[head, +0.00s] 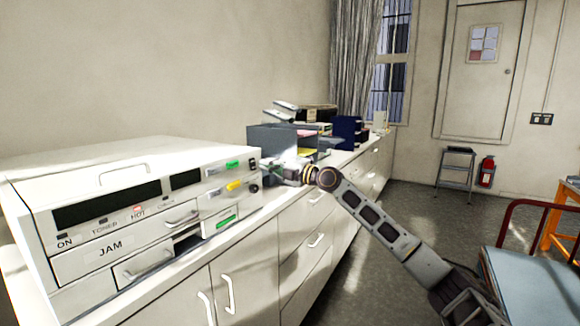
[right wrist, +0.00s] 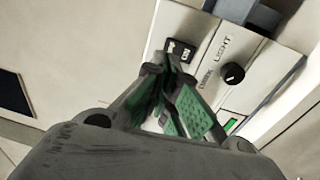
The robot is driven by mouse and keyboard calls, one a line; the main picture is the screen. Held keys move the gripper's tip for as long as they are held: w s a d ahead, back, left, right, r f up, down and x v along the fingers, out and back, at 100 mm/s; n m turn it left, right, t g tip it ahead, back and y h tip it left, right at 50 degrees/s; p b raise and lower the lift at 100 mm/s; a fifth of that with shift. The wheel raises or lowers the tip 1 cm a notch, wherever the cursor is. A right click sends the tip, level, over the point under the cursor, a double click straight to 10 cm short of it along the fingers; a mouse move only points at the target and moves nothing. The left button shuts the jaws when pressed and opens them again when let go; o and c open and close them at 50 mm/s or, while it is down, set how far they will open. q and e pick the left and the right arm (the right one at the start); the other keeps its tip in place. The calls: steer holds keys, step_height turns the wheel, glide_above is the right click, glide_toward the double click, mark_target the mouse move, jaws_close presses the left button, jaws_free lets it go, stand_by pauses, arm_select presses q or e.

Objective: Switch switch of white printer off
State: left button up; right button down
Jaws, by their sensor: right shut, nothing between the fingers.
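The white printer (head: 120,165) stands on the white counter at the left. Its front has dark display windows, labels such as ON, HOT and JAM, and green and yellow tabs. In the right wrist view its panel shows a small black switch (right wrist: 183,49) marked ON, and a black round knob (right wrist: 232,73) by the word LIGHT. My right gripper (head: 265,172) is at the printer's right end, close to this panel. In the wrist view the fingertips (right wrist: 172,72) are shut and empty, just below the switch. I cannot tell whether they touch it. My left gripper is out of view.
A grey file tray (head: 268,140) with papers and dark blue boxes (head: 347,128) stand farther along the counter. Cabinet doors and drawers with handles line its front.

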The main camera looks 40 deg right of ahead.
arm_select(q)
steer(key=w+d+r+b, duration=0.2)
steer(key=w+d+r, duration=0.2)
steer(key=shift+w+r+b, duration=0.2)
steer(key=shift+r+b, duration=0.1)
steer(key=shift+b, duration=0.1)
arm_select(e)
steer(key=r+v, duration=0.1)
steer(key=v, duration=0.7)
steer(key=shift+r, duration=0.4)
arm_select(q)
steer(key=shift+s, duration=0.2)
arm_select(e)
steer(key=shift+s, duration=0.15)
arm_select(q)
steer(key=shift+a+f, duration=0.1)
arm_select(e)
steer(key=shift+d, duration=0.1)
